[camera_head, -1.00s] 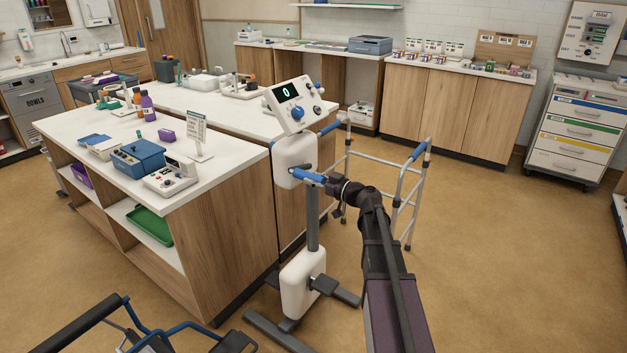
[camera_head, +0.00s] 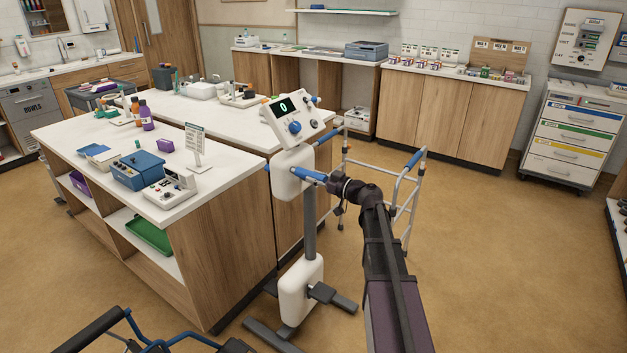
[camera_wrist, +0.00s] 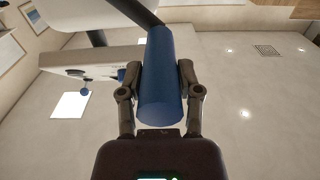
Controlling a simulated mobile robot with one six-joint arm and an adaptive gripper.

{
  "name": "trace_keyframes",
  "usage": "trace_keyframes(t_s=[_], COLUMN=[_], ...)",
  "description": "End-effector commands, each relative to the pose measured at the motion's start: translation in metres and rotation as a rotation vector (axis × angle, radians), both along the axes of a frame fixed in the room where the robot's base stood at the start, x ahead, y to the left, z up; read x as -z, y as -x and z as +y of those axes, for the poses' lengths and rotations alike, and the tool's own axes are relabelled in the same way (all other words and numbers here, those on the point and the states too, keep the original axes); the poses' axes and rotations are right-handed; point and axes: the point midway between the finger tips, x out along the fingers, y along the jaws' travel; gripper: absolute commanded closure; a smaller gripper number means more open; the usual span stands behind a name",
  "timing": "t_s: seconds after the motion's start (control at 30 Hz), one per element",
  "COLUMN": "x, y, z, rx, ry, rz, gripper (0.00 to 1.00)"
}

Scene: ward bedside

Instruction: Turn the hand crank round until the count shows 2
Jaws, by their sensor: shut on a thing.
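The hand-crank machine (camera_head: 293,175) stands upright on a post beside the counter, with a white body. Its tilted console (camera_head: 302,124) has a dark display (camera_head: 284,106) that reads 0 in green. A blue crank handle (camera_head: 310,173) sticks out from the near side of the body. A second blue handle (camera_head: 328,135) shows on the far side. My gripper (camera_head: 328,180) is shut on the near handle. In the wrist view the blue handle (camera_wrist: 168,95) lies between both fingers of my gripper (camera_wrist: 161,72). The display cannot be read there.
A white-topped wooden counter (camera_head: 232,195) stands close on the left of the machine. A walking frame (camera_head: 398,190) stands just behind my arm to the right. A blue-framed object (camera_head: 150,345) is at the bottom left. The floor on the right is clear.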

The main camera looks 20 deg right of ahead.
Motion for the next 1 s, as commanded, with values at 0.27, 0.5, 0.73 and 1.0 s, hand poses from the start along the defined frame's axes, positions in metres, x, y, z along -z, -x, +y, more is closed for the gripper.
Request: trace_keyframes(t_s=[0.27,0.5,0.73,1.0], x=[-0.001,-0.011,-0.027,-0.029], y=[-0.003,-0.011,-0.026,-0.029], z=[0.006,-0.003,-0.022,-0.028], rx=[-0.011,-0.01,-0.011,-0.01], ry=[-0.002,-0.003,-0.003,-0.003], rz=[-0.001,-0.001,-0.001,-0.001], gripper=[1.0,1.0,1.0,1.0])
